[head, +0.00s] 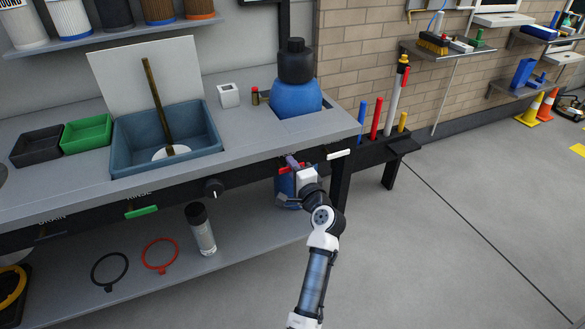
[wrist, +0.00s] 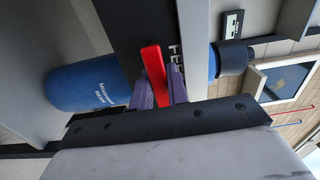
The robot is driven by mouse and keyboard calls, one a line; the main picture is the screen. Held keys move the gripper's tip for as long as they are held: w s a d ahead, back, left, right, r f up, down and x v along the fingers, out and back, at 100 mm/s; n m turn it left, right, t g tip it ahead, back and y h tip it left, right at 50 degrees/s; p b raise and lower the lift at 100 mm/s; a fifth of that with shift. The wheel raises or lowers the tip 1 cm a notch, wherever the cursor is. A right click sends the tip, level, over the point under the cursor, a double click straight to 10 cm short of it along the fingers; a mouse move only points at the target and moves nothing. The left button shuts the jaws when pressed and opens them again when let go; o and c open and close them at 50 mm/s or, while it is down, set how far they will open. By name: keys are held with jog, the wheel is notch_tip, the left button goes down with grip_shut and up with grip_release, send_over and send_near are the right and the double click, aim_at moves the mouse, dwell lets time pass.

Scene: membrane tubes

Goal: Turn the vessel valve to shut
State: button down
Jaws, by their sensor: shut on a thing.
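The vessel (head: 296,98) is a blue body with a black cap, set through the right end of the bench. Its lower blue part with white lettering shows at the left of the sideways wrist view (wrist: 88,87). The valve's red lever (wrist: 153,72) is on the dark front rail, beside partly hidden white letters. My gripper (wrist: 159,82) has its purple fingers on both sides of the lever and is shut on it. In the head view, my gripper (head: 292,163) is at the rail below the vessel and hides most of the lever.
A black knob (head: 213,188) and a green handle (head: 141,211) sit further left on the rail. A clear bottle with a black cap (head: 201,229) stands on the lower shelf (head: 120,290). A rack of coloured rods (head: 375,135) is right of the bench. The floor (head: 430,260) at right is clear.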

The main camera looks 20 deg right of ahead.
jog(key=c, duration=1.4)
grip_release()
jog(key=shift+o, duration=0.2)
